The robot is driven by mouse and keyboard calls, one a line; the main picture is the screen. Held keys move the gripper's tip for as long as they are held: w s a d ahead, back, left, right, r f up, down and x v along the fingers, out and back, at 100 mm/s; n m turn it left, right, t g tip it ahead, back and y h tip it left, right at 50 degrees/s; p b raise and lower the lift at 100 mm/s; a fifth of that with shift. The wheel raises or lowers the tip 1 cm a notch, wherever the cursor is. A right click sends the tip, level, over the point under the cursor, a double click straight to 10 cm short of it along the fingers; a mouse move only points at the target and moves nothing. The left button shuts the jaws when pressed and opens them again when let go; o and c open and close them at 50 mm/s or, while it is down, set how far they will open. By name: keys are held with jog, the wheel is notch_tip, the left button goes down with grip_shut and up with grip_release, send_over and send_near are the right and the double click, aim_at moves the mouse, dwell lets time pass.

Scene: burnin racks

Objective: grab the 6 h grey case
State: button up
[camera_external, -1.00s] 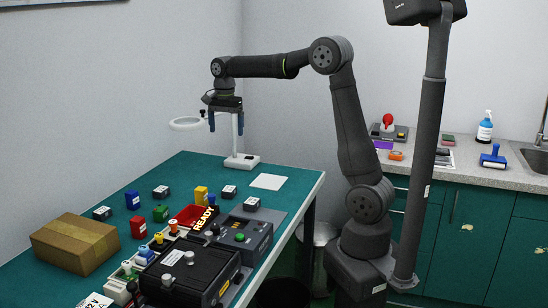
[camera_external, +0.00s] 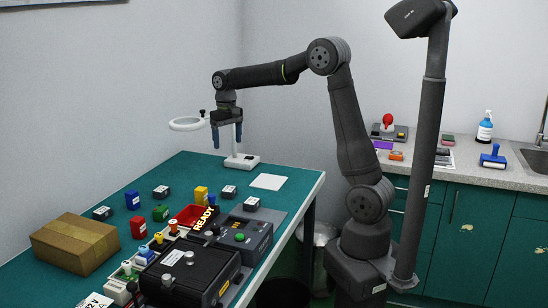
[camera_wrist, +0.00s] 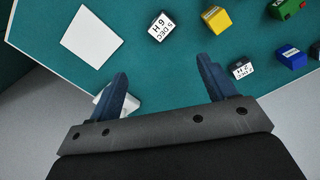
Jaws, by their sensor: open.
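The grey case (camera_wrist: 161,27) with a white label reading 6 H and 5 DEC lies on the green table in the wrist view, at the top middle. In the outside view this case (camera_external: 229,191) appears to be the one between the yellow block and the white card. My gripper (camera_external: 226,141) is open and empty, high above the far part of the table. In the wrist view its blue fingers (camera_wrist: 162,71) are apart, and the case shows beyond the gap between them.
A yellow block (camera_wrist: 216,18), another labelled case (camera_wrist: 241,68) and a white card (camera_wrist: 92,37) lie around it. A white stand (camera_external: 242,162) with a ring (camera_external: 187,124) rises close to my gripper. A cardboard box (camera_external: 75,243) and black device (camera_external: 188,273) sit nearer.

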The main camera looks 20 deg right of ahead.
notch_tip(320, 180, down, 2)
jog(key=n, duration=0.6)
send_over(227, 190)
jog(key=shift+n, duration=0.3)
jog(key=f, duration=1.2)
jog(key=shift+s+d+f, duration=0.1)
jog(key=shift+d+f, duration=0.1)
jog(key=shift+d, duration=0.15)
jog(key=shift+a+f, duration=0.15)
jog(key=shift+f, duration=1.2)
jog(key=shift+a+f, duration=0.15)
jog(key=shift+f, duration=1.2)
jog(key=shift+c, duration=0.3)
jog(key=c, duration=1)
